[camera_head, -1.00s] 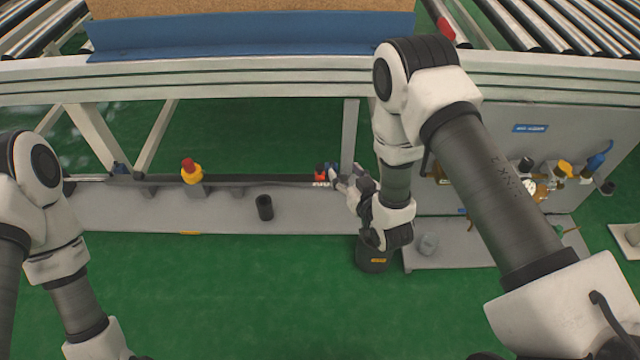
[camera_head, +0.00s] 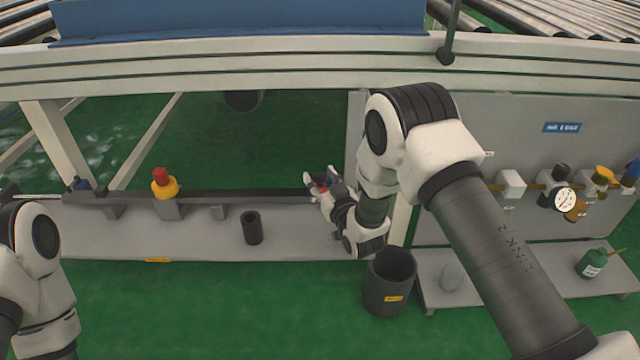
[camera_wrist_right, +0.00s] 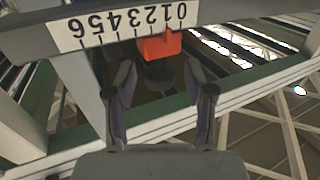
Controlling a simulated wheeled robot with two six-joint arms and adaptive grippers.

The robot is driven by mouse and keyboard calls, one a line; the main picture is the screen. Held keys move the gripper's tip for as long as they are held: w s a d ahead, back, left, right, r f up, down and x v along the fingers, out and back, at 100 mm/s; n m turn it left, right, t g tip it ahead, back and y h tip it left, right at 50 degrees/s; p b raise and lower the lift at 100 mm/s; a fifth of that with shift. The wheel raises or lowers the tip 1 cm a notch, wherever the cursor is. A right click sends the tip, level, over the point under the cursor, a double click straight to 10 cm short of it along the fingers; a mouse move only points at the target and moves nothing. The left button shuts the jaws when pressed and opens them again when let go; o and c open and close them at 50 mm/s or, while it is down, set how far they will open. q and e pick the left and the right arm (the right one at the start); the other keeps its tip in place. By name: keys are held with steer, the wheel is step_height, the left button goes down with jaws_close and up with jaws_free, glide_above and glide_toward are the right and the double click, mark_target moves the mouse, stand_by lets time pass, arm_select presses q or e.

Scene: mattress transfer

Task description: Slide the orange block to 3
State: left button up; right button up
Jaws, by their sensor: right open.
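The orange block (camera_wrist_right: 160,46) sits on a rail by a white number strip (camera_wrist_right: 75,36), near its 0-to-2 end, in the right wrist view. In the head view only a small red-orange patch of the block (camera_head: 320,186) shows between the fingers. My right gripper (camera_wrist_right: 157,72) is open, with one finger on each side of the block's line; I cannot tell whether they touch it. It also shows in the head view (camera_head: 321,177), at the right part of the dark rail (camera_head: 270,193).
A yellow button with a red top (camera_head: 164,186) and a black cup (camera_head: 252,228) stand left of my right gripper. A dark bin (camera_head: 389,287) is on the green floor below my right arm. A panel with valves and a gauge (camera_head: 565,201) stands at the right.

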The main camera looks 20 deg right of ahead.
steer(key=shift+w, duration=0.4)
jaws_close()
steer(key=shift+s+d+r+p, duration=0.2)
steer(key=shift+d+r+p, duration=0.05)
steer(key=shift+d+p, duration=0.4)
steer(key=shift+s+d+f, duration=0.1)
steer(key=shift+s+d, duration=0.05)
steer(key=shift+d, duration=0.2)
steer(key=shift+f, duration=0.1)
jaws_free()
